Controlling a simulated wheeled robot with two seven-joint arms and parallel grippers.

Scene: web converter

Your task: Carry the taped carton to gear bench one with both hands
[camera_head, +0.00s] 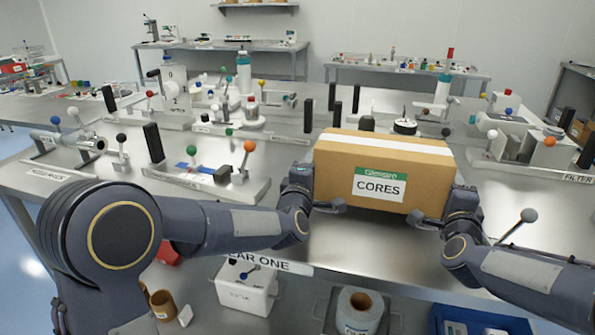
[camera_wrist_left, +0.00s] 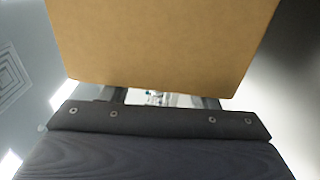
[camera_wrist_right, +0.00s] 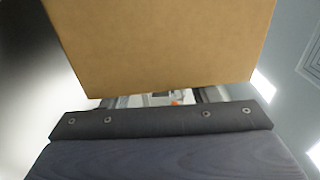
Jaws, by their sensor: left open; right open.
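The taped carton (camera_head: 330,168) is a brown box with a white tape strip on top and a green and white "CORES" label on its front. It sits between my two grippers over the front of the steel bench; whether it touches the bench I cannot tell. My left gripper (camera_head: 318,200) is open at its left end, and my right gripper (camera_head: 430,222) is open at its right end. The carton's end fills the upper part of the left wrist view (camera_wrist_left: 160,40) and the right wrist view (camera_wrist_right: 160,45). The bench sign (camera_head: 262,262) reads partly "...AR ONE".
Levers and fixtures (camera_head: 205,175) stand left of the carton, and a fixture (camera_head: 525,150) stands at the right. A lever with a grey ball (camera_head: 528,215) rises near my right arm. Below are a white box (camera_head: 245,290), a roll (camera_head: 358,312) and a blue bin (camera_head: 480,322).

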